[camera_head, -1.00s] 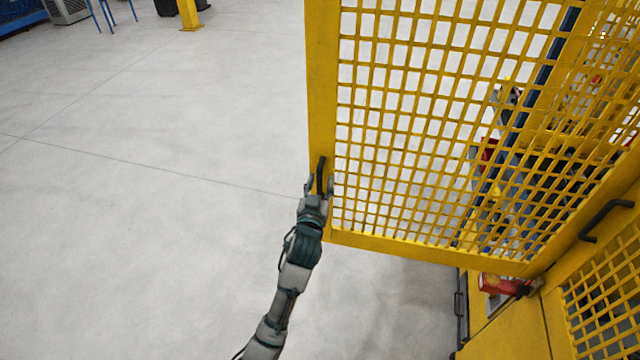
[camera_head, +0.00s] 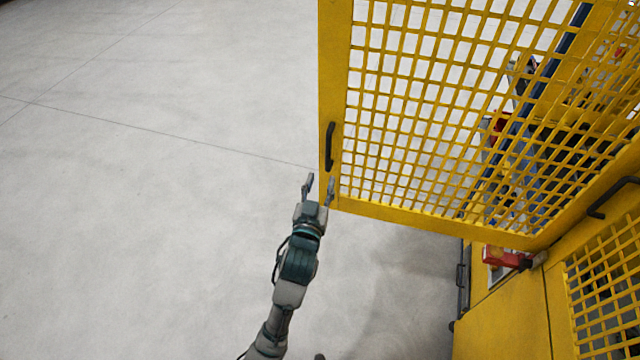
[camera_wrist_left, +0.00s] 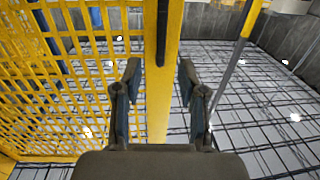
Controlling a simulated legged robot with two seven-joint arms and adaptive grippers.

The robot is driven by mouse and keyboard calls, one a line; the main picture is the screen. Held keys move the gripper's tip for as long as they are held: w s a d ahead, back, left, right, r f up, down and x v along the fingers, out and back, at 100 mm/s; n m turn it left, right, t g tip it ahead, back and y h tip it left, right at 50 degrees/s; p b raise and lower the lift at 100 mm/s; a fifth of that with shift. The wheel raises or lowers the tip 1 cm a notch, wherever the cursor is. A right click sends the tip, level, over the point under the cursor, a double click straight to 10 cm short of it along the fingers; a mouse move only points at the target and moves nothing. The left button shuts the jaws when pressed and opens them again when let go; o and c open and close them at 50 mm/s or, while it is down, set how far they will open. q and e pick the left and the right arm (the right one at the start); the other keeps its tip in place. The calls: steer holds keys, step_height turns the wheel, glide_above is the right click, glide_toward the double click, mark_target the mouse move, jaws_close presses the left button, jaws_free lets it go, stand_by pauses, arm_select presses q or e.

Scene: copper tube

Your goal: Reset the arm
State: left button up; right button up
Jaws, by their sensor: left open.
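My left arm reaches in from the bottom of the head view. Its gripper (camera_head: 319,187) is open and empty, just below the black handle (camera_head: 329,146) on the yellow mesh door (camera_head: 330,60). In the left wrist view the two fingers (camera_wrist_left: 158,95) are spread apart, with the yellow door edge post (camera_wrist_left: 160,110) showing between them. The dark handle (camera_wrist_left: 162,35) shows above the fingers there, apart from them. My right gripper is in neither view.
The yellow mesh door stands open at the right, and a yellow fence panel (camera_head: 610,270) with a second black handle (camera_head: 608,197) is at the far right. A red device (camera_head: 505,257) sits near the hinge corner. Grey floor (camera_head: 150,200) to the left is clear.

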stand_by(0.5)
arm_select(q)
step_height(320, 180, down, 38)
steer(key=a+m+g+b, duration=0.2)
steer(key=g, duration=0.4)
steer(key=s+a+f+g+y+b, duration=0.15)
steer(key=s+f, duration=0.25)
steer(key=f, duration=0.4)
steer(key=s+a+f+g, duration=0.25)
steer(key=s+f, duration=0.25)
steer(key=f, duration=0.3)
steer(key=s+a+f+g+y, duration=0.1)
steer(key=s+a+f, duration=0.25)
steer(key=f, duration=0.45)
steer(key=s+a+f+g, duration=0.2)
steer(key=s+a+f, duration=0.3)
steer(key=s, duration=0.7)
steer(key=s+a+f+n+g+y+b, duration=0.1)
steer(key=s+a+f, duration=0.4)
steer(key=s, duration=0.7)
steer(key=s+a+f+n+g+b, duration=0.1)
steer(key=s+a+f+g, duration=0.1)
steer(key=s+a+f, duration=0.3)
steer(key=s+f, duration=0.4)
steer(key=s, duration=0.2)
steer(key=shift+s+g, duration=0.3)
steer(key=shift+s, duration=0.1)
